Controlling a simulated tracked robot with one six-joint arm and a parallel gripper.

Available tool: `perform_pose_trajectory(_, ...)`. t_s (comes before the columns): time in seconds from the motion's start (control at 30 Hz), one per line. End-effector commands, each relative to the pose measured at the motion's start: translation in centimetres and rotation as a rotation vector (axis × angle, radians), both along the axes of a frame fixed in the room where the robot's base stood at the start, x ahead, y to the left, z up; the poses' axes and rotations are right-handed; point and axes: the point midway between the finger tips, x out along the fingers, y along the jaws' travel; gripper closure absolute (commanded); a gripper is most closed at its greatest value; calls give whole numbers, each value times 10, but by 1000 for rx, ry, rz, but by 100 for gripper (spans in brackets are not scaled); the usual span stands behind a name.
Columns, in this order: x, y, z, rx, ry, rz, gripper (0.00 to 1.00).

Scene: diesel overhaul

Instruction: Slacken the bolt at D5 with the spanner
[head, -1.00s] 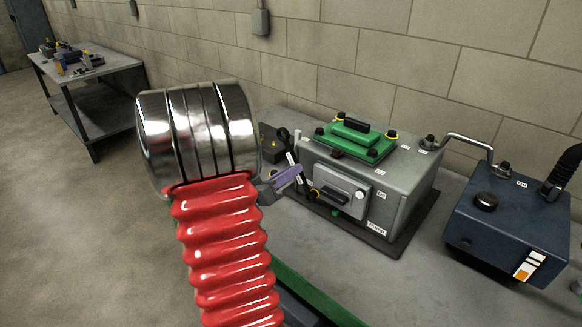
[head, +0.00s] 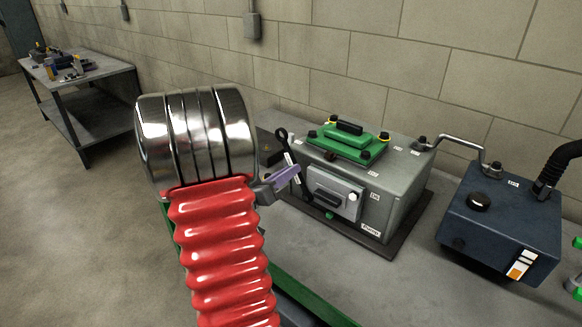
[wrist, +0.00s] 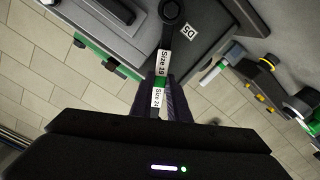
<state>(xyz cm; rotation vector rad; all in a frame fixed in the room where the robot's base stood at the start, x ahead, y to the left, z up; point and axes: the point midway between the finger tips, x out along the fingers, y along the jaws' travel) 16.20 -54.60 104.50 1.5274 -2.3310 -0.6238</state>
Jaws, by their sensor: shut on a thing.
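My gripper (head: 283,180) is shut on the black spanner (head: 288,152), which stands steeply tilted at the left end of the grey pump housing (head: 392,205). In the wrist view the spanner (wrist: 164,45) carries white labels "Size 19" and "Size 24" with a green band between them. Its ring end is at the top of that view, beside the D5 label (wrist: 189,30) on a grey face. The ring's centre is dark, and I cannot tell whether it is around the D5 bolt. In the head view the D5 bolt cannot be picked out.
A green cover (head: 345,146) with a black handle sits on the housing. A light grey plate (head: 342,183) with a black handle is on its front. A dark blue box (head: 500,235) stands to the right, joined by a metal pipe (head: 462,140). A side table (head: 105,72) stands far left.

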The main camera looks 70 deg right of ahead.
Motion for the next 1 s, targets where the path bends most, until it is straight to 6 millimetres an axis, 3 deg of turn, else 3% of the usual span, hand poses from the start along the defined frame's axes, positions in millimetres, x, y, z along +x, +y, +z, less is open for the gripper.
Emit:
perform_pose_trajectory(0.27,2,-1,0,4,14,1,100)
perform_pose_trajectory(0.7,21,-9,-17,114,271,0,100)
perform_pose_trajectory(1.0,22,-9,-18,119,280,0,100)
